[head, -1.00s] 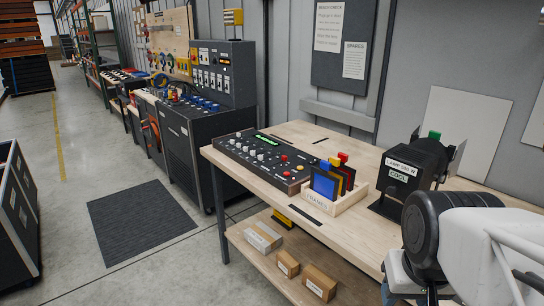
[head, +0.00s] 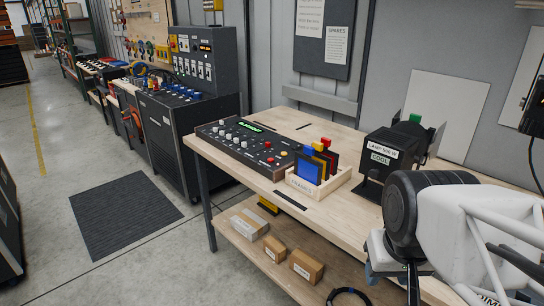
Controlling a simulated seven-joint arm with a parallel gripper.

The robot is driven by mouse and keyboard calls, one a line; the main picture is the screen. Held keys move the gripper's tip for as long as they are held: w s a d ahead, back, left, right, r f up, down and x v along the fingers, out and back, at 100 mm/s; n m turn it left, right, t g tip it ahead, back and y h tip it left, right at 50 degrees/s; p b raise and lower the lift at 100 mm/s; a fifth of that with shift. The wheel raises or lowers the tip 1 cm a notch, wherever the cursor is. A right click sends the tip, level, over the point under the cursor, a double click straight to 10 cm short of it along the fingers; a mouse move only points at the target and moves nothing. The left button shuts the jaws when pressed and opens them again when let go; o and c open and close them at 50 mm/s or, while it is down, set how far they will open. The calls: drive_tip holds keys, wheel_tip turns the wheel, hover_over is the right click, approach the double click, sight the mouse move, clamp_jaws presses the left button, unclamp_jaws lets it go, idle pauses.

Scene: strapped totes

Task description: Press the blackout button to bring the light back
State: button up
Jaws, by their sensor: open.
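A black control console (head: 225,145) lies on the wooden workbench, with several white knobs, a lit green display (head: 250,127) and coloured buttons. A red button (head: 270,159) sits near its front right, and another red one (head: 268,145) sits farther back. The button labels are too small to read, so I cannot tell which is the blackout button. Part of my arm, white with a black round joint, fills the lower right. My gripper's fingertips do not show. Nothing of mine touches the console.
A wooden holder (head: 330,186) labelled FRAMES, with coloured frames, stands right of the console. A black lamp (head: 390,155) labelled COOL is between it and my arm. Boxes (head: 306,265) lie on the lower shelf. A second, taller control desk (head: 208,75) stands behind left. Open floor lies left.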

clamp_jaws()
idle(1.5)
